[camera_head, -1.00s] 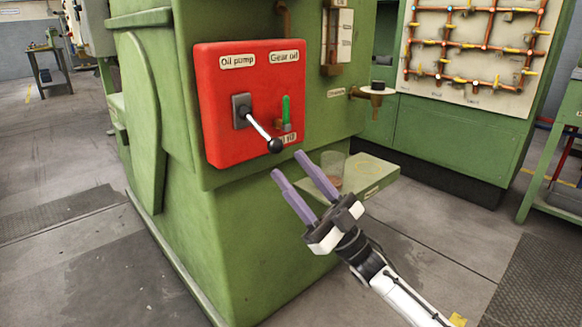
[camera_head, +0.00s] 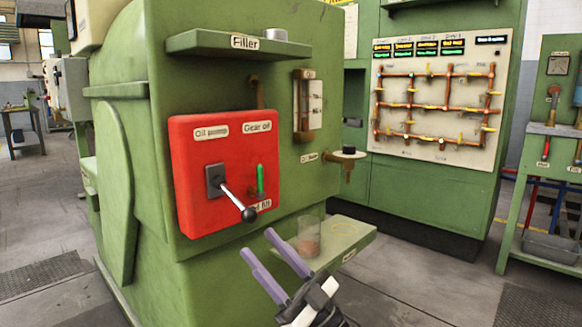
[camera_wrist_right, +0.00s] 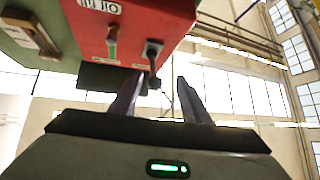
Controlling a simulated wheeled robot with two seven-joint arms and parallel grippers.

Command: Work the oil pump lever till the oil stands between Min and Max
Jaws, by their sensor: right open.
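The oil pump lever (camera_head: 232,200) has a silver rod and a black ball knob and slants down to the right from its plate on the red box (camera_head: 194,152), under the "Oil pump" label. My right gripper (camera_head: 259,243) is open and empty, just below and to the right of the knob, apart from it in the head view. In the right wrist view the lever (camera_wrist_right: 152,60) hangs between and beyond the open fingers (camera_wrist_right: 158,97). The oil gauge (camera_head: 302,103) is a sight glass on the machine's right face; its level is too small to read. My left gripper is not in view.
A green-handled gear oil lever (camera_head: 260,180) sits close right of the pump lever. A glass cup (camera_head: 309,236) stands on the green shelf (camera_head: 352,236) near my right fingers. A drain tap (camera_head: 347,160) sticks out above it. The filler shelf (camera_head: 205,41) overhangs the red box.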

